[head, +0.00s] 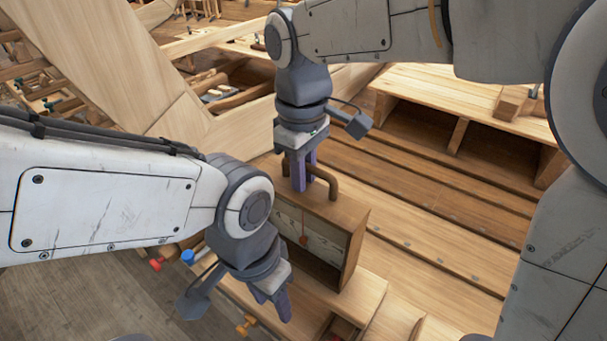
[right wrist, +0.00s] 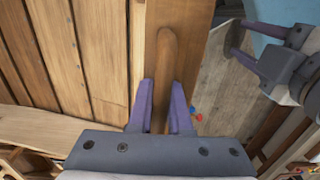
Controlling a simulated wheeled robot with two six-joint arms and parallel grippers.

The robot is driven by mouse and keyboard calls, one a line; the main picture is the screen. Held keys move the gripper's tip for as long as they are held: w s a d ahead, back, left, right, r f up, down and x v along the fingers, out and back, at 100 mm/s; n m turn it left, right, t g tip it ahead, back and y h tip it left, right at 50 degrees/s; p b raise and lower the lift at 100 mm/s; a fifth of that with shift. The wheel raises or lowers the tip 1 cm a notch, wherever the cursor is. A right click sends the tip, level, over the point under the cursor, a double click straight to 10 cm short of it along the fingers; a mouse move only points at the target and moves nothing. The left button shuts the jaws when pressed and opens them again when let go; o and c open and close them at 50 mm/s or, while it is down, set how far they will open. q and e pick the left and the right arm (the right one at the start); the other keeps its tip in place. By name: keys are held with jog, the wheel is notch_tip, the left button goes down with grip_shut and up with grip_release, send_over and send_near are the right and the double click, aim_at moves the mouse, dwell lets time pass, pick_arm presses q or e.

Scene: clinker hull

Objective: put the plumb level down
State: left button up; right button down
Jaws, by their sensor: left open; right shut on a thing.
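The plumb level (head: 340,222) is an upright wooden box with a brown bar handle on top and a pale panel with a small red bob on its front. It is at the middle of the head view. My right gripper (head: 300,182) comes down from above and is shut on the handle. In the right wrist view the handle (right wrist: 167,55) runs between the purple fingers. I cannot tell whether the box's underside touches the wood below it. My left gripper (head: 276,304) is open and empty, left of and in front of the box. It also shows in the right wrist view (right wrist: 250,42).
A wooden bench (head: 375,325) lies under and in front of the box, with red, blue and yellow tool ends (head: 188,256) along its left side. Long hull planks (head: 430,215) are behind and right. Open wooden compartments (head: 500,150) stand at the back right.

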jog(key=c, duration=0.8)
grip_release()
jog(key=shift+f, duration=0.1)
jog(key=shift+c, duration=0.2)
notch_tip(320, 180, up, 13)
jog(key=shift+w+a+f, duration=0.1)
jog(key=shift+w+a, duration=0.05)
